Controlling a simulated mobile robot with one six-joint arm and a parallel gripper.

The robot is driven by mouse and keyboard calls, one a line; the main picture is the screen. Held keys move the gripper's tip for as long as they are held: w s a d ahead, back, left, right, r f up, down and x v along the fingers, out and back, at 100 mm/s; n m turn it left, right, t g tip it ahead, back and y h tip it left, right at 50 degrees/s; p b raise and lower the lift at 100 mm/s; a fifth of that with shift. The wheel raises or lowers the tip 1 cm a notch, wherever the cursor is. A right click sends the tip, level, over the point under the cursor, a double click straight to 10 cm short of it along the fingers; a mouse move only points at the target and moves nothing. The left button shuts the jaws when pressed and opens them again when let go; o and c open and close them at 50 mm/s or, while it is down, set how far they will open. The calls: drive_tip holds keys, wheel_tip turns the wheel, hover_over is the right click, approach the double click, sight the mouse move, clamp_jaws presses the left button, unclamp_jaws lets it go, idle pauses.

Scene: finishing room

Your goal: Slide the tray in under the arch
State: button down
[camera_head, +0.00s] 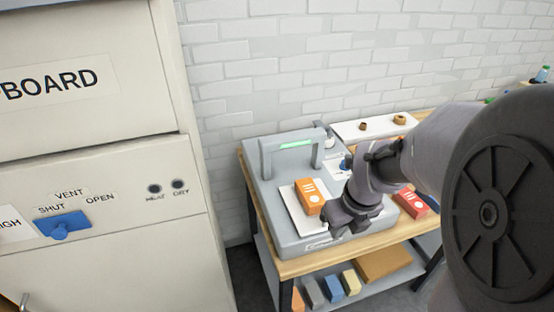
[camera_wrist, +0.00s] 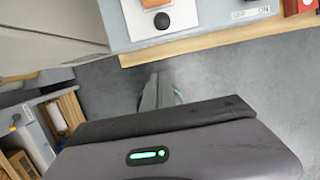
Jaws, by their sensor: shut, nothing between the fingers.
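The white tray (camera_head: 294,209) lies on top of a grey machine in front of the grey arch (camera_head: 265,160), which has a green strip on its crossbar. An orange box (camera_head: 310,196) with white marks sits on the tray. In the wrist view the tray (camera_wrist: 137,24) shows at the top edge, with a dark round knob (camera_wrist: 162,20) on it. My gripper (camera_head: 334,232) is shut and empty, near the front right of the tray in the head view. In the wrist view its fingers (camera_wrist: 156,90) are together over the floor, apart from the tray. My gripper hides part of the tray's right side.
The machine (camera_head: 285,236) stands on a wooden table (camera_head: 290,267). A red box (camera_head: 411,201) lies to its right, and a white board (camera_head: 378,127) with brown rings is behind. A large cabinet (camera_head: 90,150) with a blue vent lever fills the left. Several boxes sit on the lower shelf.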

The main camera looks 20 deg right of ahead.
drive_tip(key=shift+w, duration=0.1)
drive_tip(key=w+f+b, duration=0.2)
drive_tip(key=f, duration=0.1)
drive_tip(key=w+f+b, duration=0.2)
drive_tip(key=f, duration=0.1)
drive_tip(key=w+f+b, duration=0.2)
drive_tip(key=f, duration=0.1)
drive_tip(key=shift+w+a+f, duration=0.1)
drive_tip(key=shift+w+f, duration=0.1)
drive_tip(key=shift+f, duration=0.15)
